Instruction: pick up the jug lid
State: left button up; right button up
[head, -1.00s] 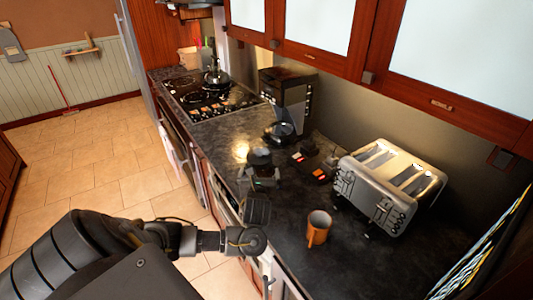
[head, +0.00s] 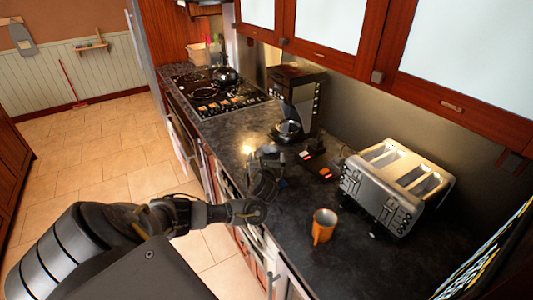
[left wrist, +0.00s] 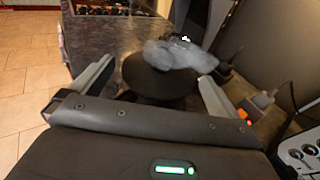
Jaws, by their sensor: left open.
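My left gripper (head: 267,160) is over the counter, just in front of the jug (head: 288,131) at the foot of the black coffee machine. In the left wrist view its two fingers (left wrist: 150,88) are spread wide. Between and beyond them is a dark rounded piece, which looks like the jug lid (left wrist: 158,80). A pale, see-through lump shows along its upper edge; I cannot tell what it is. The fingers show no clear contact with the dark piece. In the head view the lid is not clearly distinguishable. My right gripper is out of view.
The coffee machine (head: 296,95) stands behind the jug. Small dark items with red and orange marks (head: 318,167) lie to the right. A silver toaster (head: 398,185) and an orange mug (head: 323,225) stand nearer. A hob (head: 215,95) with a kettle is farther back.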

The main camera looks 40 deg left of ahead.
pick_arm(q)
jog(key=shift+x, duration=1.05)
jog(key=shift+f, duration=0.1)
jog(key=shift+s+d, duration=0.1)
jog(key=c, duration=0.6)
jog(key=shift+c, duration=0.2)
